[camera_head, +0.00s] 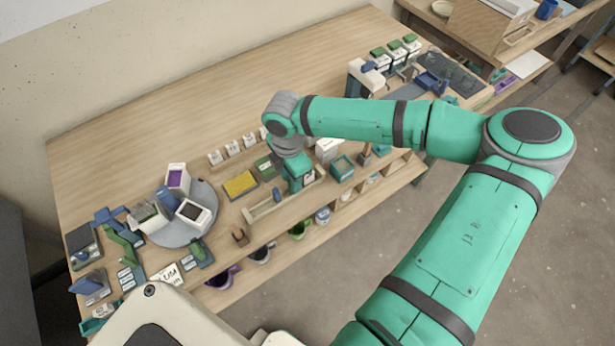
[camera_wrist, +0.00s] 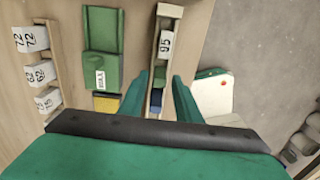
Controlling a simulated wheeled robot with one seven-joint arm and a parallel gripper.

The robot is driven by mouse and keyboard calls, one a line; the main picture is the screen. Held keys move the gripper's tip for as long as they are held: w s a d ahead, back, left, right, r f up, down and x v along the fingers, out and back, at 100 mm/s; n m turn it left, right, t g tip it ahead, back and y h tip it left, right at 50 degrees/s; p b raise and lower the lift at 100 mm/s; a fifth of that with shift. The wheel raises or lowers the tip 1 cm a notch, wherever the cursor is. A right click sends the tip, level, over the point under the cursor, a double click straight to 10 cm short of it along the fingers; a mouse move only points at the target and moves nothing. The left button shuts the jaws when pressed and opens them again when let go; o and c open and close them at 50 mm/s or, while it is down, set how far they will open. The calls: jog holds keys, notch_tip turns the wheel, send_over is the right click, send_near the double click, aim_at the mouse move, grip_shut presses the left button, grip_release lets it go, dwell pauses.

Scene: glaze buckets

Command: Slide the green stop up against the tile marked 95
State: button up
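The tile marked 95 (camera_wrist: 166,42) stands in a narrow wooden rail (camera_wrist: 171,10) in the wrist view, beyond my fingertips. The rail also shows in the head view (camera_head: 258,211), below my gripper (camera_head: 297,181). In the wrist view my gripper (camera_wrist: 161,78) has its green fingers apart, one on each side of the rail. A small green piece (camera_wrist: 160,74), apparently the stop, shows in the rail between the fingertips, on the near side of the tile. I cannot tell whether the fingers touch it. A blue block (camera_head: 278,194) sits in the rail to the left of my gripper.
A green box with a label (camera_wrist: 102,35) and a yellow block (camera_head: 240,184) lie beside the rail. Several numbered white tiles (camera_wrist: 40,73) stand in a row behind them. A turntable (camera_head: 183,238) with containers is at left. The back of the table is clear.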

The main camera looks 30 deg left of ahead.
grip_shut()
jog(key=shift+w, duration=0.15)
jog(key=shift+w+d, duration=0.3)
jog(key=shift+w, duration=0.4)
jog(key=shift+w+d, duration=0.3)
jog(key=shift+w, duration=0.4)
jog(key=shift+w+d, duration=0.3)
jog(key=shift+w, duration=0.4)
jog(key=shift+o, duration=0.3)
grip_release()
jog(key=shift+s, duration=0.1)
jog(key=shift+r, duration=3.55)
